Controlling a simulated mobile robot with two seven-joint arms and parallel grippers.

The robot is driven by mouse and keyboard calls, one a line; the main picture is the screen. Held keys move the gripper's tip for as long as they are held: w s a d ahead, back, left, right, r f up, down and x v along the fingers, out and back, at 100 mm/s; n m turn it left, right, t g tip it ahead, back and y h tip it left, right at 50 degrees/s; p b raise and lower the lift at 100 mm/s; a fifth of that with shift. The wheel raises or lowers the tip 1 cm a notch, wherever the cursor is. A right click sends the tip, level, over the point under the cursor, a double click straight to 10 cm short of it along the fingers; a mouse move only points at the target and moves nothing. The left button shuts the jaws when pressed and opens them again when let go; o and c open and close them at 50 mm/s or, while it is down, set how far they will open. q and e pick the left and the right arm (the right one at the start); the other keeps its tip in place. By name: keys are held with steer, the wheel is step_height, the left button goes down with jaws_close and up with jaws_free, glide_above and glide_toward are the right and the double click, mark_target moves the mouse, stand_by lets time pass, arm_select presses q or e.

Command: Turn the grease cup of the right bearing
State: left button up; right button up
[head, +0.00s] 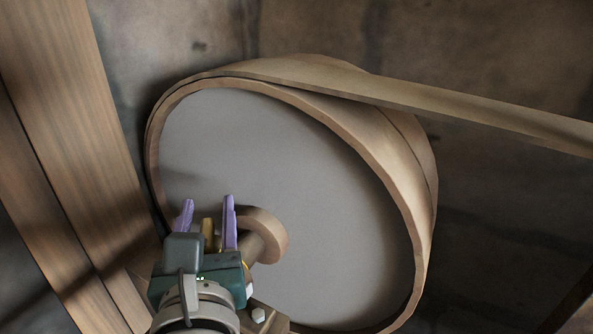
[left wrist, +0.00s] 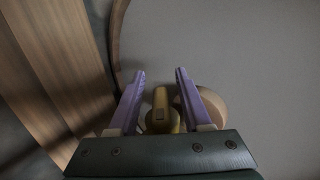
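The brass-coloured grease cup (head: 207,228) shows in the head view between the purple fingers of my left gripper (head: 208,212). In the left wrist view the cup (left wrist: 161,110) stands between the two fingers (left wrist: 160,80), with a gap visible on both sides. The gripper is open around it and no finger clearly touches it. The bearing under the cup is mostly hidden by the gripper; a bolt head (head: 258,315) shows below it. The shaft and its hub (head: 267,232) lie just right of the gripper. My right gripper is not in view.
A large pulley with a grey face (head: 320,200) and tan rim fills the middle, close behind the fingers. A belt (head: 450,103) runs from its top to the right. Thick wooden beams (head: 60,130) stand close on the left. A stone wall (head: 500,215) is behind.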

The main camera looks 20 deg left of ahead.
arm_select(q)
jaws_close()
